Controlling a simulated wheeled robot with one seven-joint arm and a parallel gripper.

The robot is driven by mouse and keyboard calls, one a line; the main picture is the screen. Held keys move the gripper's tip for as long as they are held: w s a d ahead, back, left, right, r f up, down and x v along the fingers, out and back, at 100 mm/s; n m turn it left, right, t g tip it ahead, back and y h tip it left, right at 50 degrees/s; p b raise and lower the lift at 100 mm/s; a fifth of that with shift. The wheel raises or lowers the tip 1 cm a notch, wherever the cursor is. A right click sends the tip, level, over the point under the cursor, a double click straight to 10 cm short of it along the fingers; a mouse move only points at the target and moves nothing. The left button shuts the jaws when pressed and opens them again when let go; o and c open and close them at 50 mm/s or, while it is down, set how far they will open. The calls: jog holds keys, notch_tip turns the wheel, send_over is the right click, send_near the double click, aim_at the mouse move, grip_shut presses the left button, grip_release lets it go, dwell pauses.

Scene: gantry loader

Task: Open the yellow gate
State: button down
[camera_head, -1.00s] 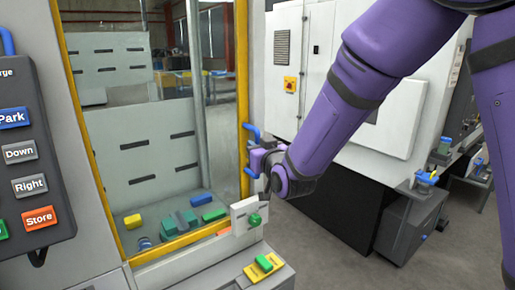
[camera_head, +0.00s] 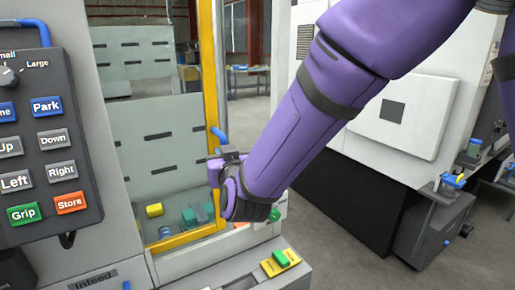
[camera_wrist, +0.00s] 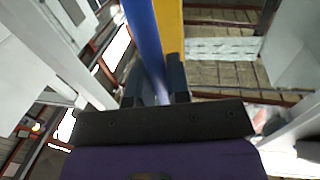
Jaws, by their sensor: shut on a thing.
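The yellow gate (camera_head: 211,75) is a yellow-framed clear panel on the machine front. Its right upright stands away from the white machine body, with a gap between them partly covered by my arm. A blue handle (camera_head: 218,135) sits on that upright. My gripper (camera_head: 214,165) is at the handle, its fingers mostly hidden behind my wrist. In the wrist view the blue handle (camera_wrist: 144,38) runs between the fingers of my gripper (camera_wrist: 154,88), which is shut on it. The gate's yellow upright (camera_wrist: 170,35) runs close beside the handle.
A dark control pendant (camera_head: 45,140) with labelled buttons stands at the left. Yellow, teal and green blocks (camera_head: 154,210) lie behind the gate. A ledge with a green block on a yellow plate (camera_head: 281,262) is in front. A white machine (camera_head: 395,125) stands right; grey floor lies beside it.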

send_near(151, 173)
jog(key=w+r, duration=0.3)
jog(key=shift+w+a+r, duration=0.2)
jog(key=shift+a+r, duration=0.05)
jog(key=c, duration=1.1)
grip_release()
jog(key=v, duration=1)
jog(key=shift+s+d, duration=0.15)
jog(key=shift+s, duration=0.25)
